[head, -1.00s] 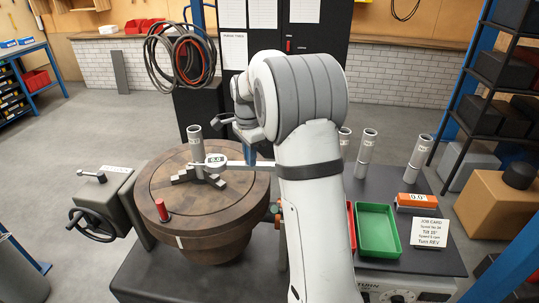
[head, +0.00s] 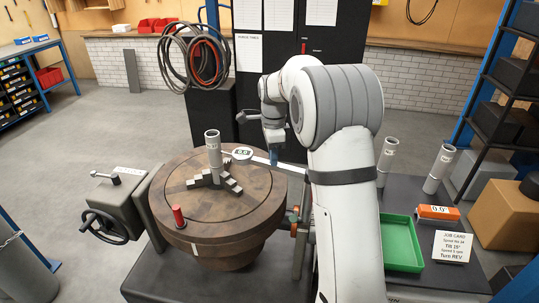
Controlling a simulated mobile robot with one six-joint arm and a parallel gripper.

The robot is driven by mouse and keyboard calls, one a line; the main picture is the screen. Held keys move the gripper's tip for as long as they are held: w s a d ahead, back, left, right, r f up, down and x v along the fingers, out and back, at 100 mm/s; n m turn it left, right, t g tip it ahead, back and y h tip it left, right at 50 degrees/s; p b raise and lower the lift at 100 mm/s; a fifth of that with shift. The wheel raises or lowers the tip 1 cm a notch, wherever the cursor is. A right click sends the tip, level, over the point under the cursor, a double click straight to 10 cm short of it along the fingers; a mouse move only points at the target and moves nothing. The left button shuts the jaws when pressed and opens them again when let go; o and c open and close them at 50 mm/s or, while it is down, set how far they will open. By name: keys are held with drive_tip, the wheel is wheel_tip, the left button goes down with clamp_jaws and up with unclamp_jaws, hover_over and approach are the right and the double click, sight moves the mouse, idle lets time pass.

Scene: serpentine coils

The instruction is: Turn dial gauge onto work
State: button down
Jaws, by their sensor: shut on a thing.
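The dial gauge (head: 242,153) has a round white face and sits at the left end of a pale bar (head: 290,168). In the head view the bar runs right until my arm hides it. My gripper (head: 273,158), with blue fingertips, is shut on the bar right of the dial; the exact contact is small. The work is an upright grey tube (head: 214,158) in the stepped jaws of a round brown table (head: 190,218). The dial is to the right of the tube, with a small gap visible between them.
A red peg (head: 179,217) stands on the round table's front left. A handwheel unit (head: 113,205) is at left. Two grey tubes (head: 388,160) (head: 439,170), a green tray (head: 402,243) and an orange readout box (head: 437,213) are at right. My arm hides the middle.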

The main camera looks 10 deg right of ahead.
drive_tip(key=shift+w+d+r, duration=0.1)
drive_tip(key=shift+d, duration=0.15)
drive_tip(key=c, duration=1.6)
unclamp_jaws()
drive_tip(key=shift+d, duration=0.1)
drive_tip(key=shift+o, duration=0.7)
drive_tip(key=shift+w+d, duration=0.15)
drive_tip(key=shift+o, duration=0.7)
drive_tip(key=shift+a, duration=0.25)
drive_tip(key=shift+r, duration=0.15)
wheel_tip(320, 180, up, 7)
drive_tip(key=shift+b, duration=0.65)
drive_tip(key=shift+r, duration=0.2)
